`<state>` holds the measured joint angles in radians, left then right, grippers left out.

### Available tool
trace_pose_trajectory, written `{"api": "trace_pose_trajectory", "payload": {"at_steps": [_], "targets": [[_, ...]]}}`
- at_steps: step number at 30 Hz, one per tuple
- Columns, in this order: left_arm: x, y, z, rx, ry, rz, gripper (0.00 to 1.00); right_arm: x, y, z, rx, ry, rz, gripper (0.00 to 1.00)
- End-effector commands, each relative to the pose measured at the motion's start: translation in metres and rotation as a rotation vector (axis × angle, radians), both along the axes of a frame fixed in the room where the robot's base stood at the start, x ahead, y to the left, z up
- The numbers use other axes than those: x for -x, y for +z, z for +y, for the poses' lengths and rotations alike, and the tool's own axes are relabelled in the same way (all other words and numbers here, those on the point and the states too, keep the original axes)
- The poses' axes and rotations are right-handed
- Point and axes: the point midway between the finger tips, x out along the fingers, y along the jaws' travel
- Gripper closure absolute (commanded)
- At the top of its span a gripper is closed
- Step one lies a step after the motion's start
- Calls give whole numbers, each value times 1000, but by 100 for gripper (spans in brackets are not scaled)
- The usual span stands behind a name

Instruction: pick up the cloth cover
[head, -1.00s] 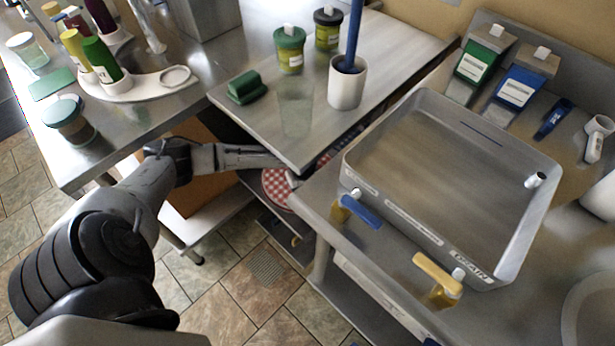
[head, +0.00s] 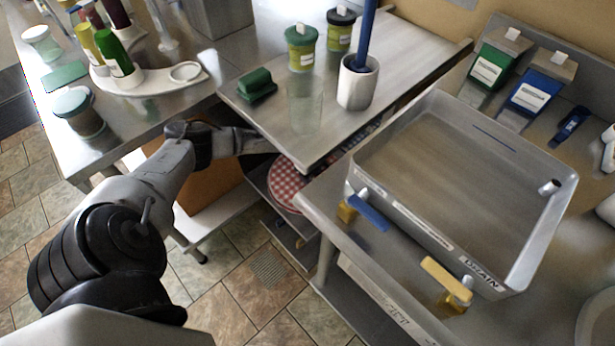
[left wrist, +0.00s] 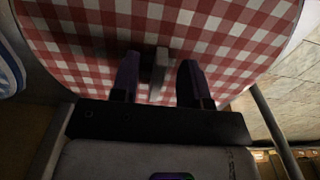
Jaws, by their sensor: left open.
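The cloth cover (head: 286,187) is a round, red-and-white checked piece. In the head view it lies on a shelf under the worktop, partly hidden by the tabletop's edge. In the left wrist view the checked cloth (left wrist: 225,45) fills the upper part. My left gripper (left wrist: 158,75) is open, its two dark fingers seen against the cloth. A small grey tab or handle (left wrist: 160,68) shows between the fingers; I cannot tell if they touch it. In the head view the left fingers are hidden beneath the worktop. My right gripper is not in view.
The worktop (head: 270,105) overhangs my left forearm and the shelf. On it stand a green block (head: 257,84), lidded jars and a white cup (head: 357,88). A metal drain tray (head: 570,210) with blue and yellow handles is at right. Tiled floor is open below.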

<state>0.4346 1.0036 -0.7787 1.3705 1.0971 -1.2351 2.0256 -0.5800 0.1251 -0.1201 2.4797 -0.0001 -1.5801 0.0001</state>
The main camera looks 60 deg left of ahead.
Motion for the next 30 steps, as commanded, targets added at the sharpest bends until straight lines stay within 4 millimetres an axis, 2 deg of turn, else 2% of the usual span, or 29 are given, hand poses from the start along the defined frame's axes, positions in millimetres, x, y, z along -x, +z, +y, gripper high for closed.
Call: {"api": "trace_pose_trajectory", "payload": {"at_steps": [5,18,30], "targets": [[0,0,0,0,-1,0,58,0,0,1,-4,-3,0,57],[0,0,0,0,-1,0,100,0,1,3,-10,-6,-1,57],[0,1,0,0,-1,0,100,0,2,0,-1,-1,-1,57]]}}
